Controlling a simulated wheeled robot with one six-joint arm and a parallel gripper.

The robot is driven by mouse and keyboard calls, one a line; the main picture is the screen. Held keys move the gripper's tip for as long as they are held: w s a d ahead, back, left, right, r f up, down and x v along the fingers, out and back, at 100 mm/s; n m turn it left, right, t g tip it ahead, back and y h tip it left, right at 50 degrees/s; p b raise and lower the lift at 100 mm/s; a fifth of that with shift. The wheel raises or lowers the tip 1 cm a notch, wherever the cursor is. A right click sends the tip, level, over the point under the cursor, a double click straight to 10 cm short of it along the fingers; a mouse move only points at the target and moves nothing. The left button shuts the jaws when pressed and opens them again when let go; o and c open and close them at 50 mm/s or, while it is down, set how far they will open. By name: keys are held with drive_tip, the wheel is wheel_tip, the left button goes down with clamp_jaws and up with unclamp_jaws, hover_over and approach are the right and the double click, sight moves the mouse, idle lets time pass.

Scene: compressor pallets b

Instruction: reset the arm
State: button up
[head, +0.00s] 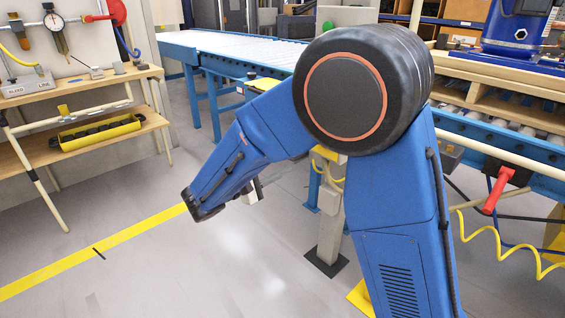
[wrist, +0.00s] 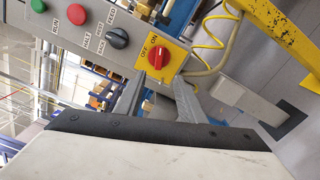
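My blue arm (head: 245,150) is bent at a large black joint and reaches down to the left over the floor in the head view. My gripper (wrist: 158,88) shows in the wrist view with its two grey fingers apart and nothing between them. Beyond the fingertips is a grey control panel (wrist: 75,40) with a green button, a red button, a black selector knob (wrist: 117,38) and a red rotary switch (wrist: 151,53) on a yellow plate. The fingers point toward the yellow plate; whether they touch it I cannot tell. The gripper is mostly hidden in the head view.
A blue roller conveyor (head: 225,50) runs across the back. A wooden shelf bench (head: 80,140) with a yellow tray (head: 100,131) stands left. A post (head: 331,220) stands behind my arm. A red-handled tool (head: 498,190) and a coiled yellow hose (head: 510,250) are at right. Floor at lower left is clear.

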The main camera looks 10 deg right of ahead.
drive_tip(key=shift+d, duration=0.1)
drive_tip(key=s+d+m+g+y, duration=0.2)
drive_tip(key=s+d+m+g, duration=0.15)
drive_tip(key=s+d, duration=0.6)
drive_tip(key=s+d+m+g+y, duration=0.25)
drive_tip(key=s+d+g, duration=0.3)
drive_tip(key=d, duration=0.75)
drive_tip(key=s+f+m+t+y, duration=0.1)
drive_tip(key=s+m+y, duration=0.1)
drive_tip(key=s+y, duration=0.3)
drive_tip(key=s+a+f+m+t+y, duration=0.1)
drive_tip(key=s+y, duration=0.4)
drive_tip(key=s, duration=0.7)
drive_tip(key=shift+s+f+m+t, duration=0.2)
drive_tip(key=shift+m+t, duration=0.4)
drive_tip(key=shift+m, duration=0.4)
